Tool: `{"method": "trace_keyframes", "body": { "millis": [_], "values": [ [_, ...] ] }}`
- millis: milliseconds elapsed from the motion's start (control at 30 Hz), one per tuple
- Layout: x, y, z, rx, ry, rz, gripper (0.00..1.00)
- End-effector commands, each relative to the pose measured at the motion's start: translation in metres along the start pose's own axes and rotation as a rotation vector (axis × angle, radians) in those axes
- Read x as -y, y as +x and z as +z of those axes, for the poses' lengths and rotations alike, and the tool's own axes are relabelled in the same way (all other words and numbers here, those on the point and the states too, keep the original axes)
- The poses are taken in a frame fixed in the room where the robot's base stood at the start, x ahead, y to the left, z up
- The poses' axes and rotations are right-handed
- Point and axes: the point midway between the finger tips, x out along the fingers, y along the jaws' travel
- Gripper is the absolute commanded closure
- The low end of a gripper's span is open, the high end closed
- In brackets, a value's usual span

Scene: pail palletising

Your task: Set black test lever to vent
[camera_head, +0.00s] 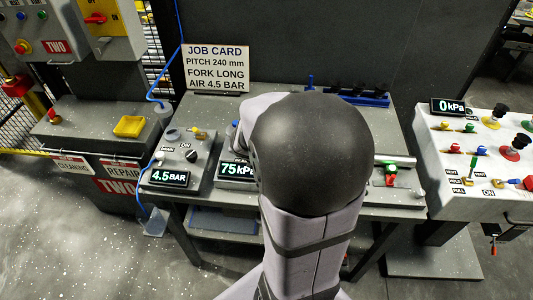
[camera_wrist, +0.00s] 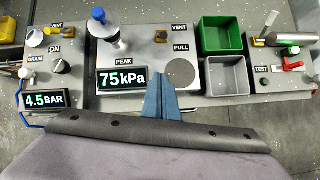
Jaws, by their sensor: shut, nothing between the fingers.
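My gripper (camera_wrist: 159,88) is shut and empty. Its blue fingers point at the middle panel (camera_wrist: 138,60), between the 75 kPa display (camera_wrist: 122,79) and a grey disc (camera_wrist: 180,73). VENT (camera_wrist: 180,27) and PULL (camera_wrist: 181,47) labels stand on this panel in the wrist view. A small yellow-based fitting (camera_wrist: 160,36) sits left of the VENT label, beyond my fingertips and apart from them. I cannot clearly tell which part is the black test lever. In the head view my arm hides the gripper and much of this panel; its display (camera_head: 236,169) partly shows.
A blue-capped post (camera_wrist: 99,15) rises left of the fitting. Green (camera_wrist: 220,47) and grey (camera_wrist: 228,88) bins stand right of it. The 4.5 BAR panel (camera_head: 181,158) is at left. A separate panel (camera_head: 463,148) reading 0 kPa, with several knobs and levers, is at far right.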

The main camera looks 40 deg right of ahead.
Motion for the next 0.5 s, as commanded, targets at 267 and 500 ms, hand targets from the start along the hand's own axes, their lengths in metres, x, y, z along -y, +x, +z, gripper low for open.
{"method": "trace_keyframes", "body": {
  "millis": [267,500],
  "values": [
    [0.001,0.049,-0.004,-0.003,0.0,-0.003,1.0],
    [0.001,0.092,-0.004,-0.003,0.0,-0.002,1.0]
  ]
}}
